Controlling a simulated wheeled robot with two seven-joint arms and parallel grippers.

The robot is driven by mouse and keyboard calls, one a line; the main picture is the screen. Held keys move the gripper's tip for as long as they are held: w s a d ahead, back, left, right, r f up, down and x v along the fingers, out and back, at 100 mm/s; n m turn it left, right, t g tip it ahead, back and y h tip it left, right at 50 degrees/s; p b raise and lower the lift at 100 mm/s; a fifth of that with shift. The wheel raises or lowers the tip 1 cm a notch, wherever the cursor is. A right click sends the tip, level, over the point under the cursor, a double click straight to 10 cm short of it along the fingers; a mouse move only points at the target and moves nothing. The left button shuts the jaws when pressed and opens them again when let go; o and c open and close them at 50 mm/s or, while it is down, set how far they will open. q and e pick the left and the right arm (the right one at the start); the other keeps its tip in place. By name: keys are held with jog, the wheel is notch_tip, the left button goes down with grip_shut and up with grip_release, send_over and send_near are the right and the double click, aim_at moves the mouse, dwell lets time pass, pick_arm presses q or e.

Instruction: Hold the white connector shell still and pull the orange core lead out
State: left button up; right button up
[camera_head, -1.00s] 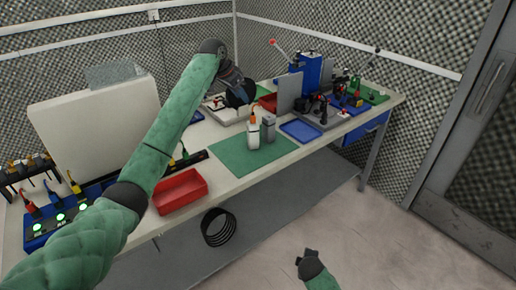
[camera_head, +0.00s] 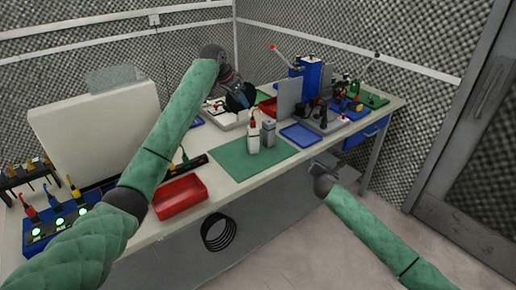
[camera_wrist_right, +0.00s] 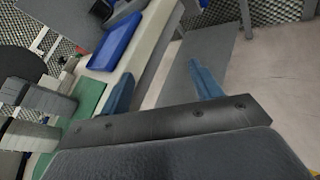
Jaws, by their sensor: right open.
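The white connector shell (camera_head: 253,141) stands upright on the green mat (camera_head: 228,158) on the bench. The orange core lead (camera_head: 252,117) sticks up from its top. A grey block (camera_head: 268,132) stands close to its right. My left gripper (camera_head: 238,98) hangs above and behind the shell, apart from it; its fingers are too small and dark to read. My right gripper (camera_head: 322,162) is at the bench's front edge, right of the mat. In the right wrist view its two blue fingers (camera_wrist_right: 163,86) are wide apart with nothing between them.
A red tray (camera_head: 180,195) lies at the front left of the bench, and a blue tray (camera_head: 300,134) lies right of the mat. Fixtures and a blue box (camera_head: 318,75) crowd the back right. A black coil (camera_head: 218,232) is below the bench's front edge.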

aim_at(254, 139)
jog(key=a+r+n+y, duration=0.1)
jog(key=a, duration=0.2)
jog(key=w+a+r+n+t, duration=0.1)
jog(key=a+r+n, duration=0.1)
jog(key=a, duration=0.2)
jog(key=w+a+r+n+y, duration=0.1)
jog(key=a, duration=0.3)
jog(key=shift+a+r+t+y, duration=0.1)
jog(key=shift+r+t+y, duration=0.2)
jog(key=shift+r+t, duration=0.1)
jog(key=a+r+n+y, duration=0.1)
jog(key=a+n, duration=0.1)
jog(key=a, duration=0.3)
jog(key=a+r+n+y, duration=0.1)
jog(key=a+n, duration=0.1)
jog(key=a, duration=0.2)
jog(key=s+a+r+n+t+y, duration=0.1)
jog(key=a+r+n+y, duration=0.1)
jog(key=a, duration=0.3)
jog(key=shift+a, duration=0.3)
jog(key=shift+a+y, duration=0.25)
jog(key=shift+y, duration=0.05)
jog(key=shift+x, duration=3.8)
